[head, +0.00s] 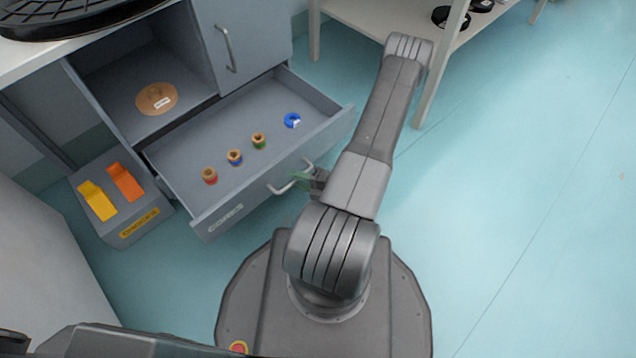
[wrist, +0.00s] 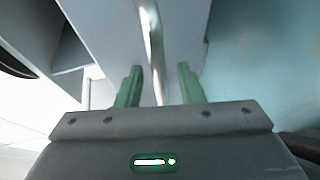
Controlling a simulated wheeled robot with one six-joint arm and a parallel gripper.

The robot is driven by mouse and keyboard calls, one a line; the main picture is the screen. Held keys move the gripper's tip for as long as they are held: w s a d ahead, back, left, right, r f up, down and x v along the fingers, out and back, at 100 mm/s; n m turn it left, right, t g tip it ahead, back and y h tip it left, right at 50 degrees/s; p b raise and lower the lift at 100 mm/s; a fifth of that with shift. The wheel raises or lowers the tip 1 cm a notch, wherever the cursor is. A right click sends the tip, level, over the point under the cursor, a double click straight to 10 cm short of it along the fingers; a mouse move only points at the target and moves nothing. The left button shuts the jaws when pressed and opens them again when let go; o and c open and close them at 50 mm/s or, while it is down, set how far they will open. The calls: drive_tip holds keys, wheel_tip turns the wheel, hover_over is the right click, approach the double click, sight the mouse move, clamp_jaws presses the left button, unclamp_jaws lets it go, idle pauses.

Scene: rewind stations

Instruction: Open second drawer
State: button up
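A grey drawer (head: 235,100) stands pulled well out of the cabinet, with spools inside. Its front has a curved metal handle (head: 285,188) and a small label. My gripper (head: 303,180) is at the right part of this handle, partly hidden by my arm. In the wrist view my gripper's two green fingers (wrist: 159,85) are apart, with the metal handle (wrist: 154,50) running between them. Gaps show on both sides, so the fingers do not look closed on it.
Several small spools (head: 235,157) and a blue ring (head: 292,120) lie in the drawer. A closed cabinet door (head: 250,35) is above it. An open compartment (head: 110,70) holds a brown disc (head: 156,98). A box with yellow and orange switches (head: 130,225) stands left. Floor at right is clear.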

drive_tip(key=p+v, duration=0.3)
drive_tip(key=v, duration=1)
drive_tip(key=shift+w, duration=0.1)
drive_tip(key=shift+b+x, duration=1.7)
drive_tip(key=shift+x, duration=5.2)
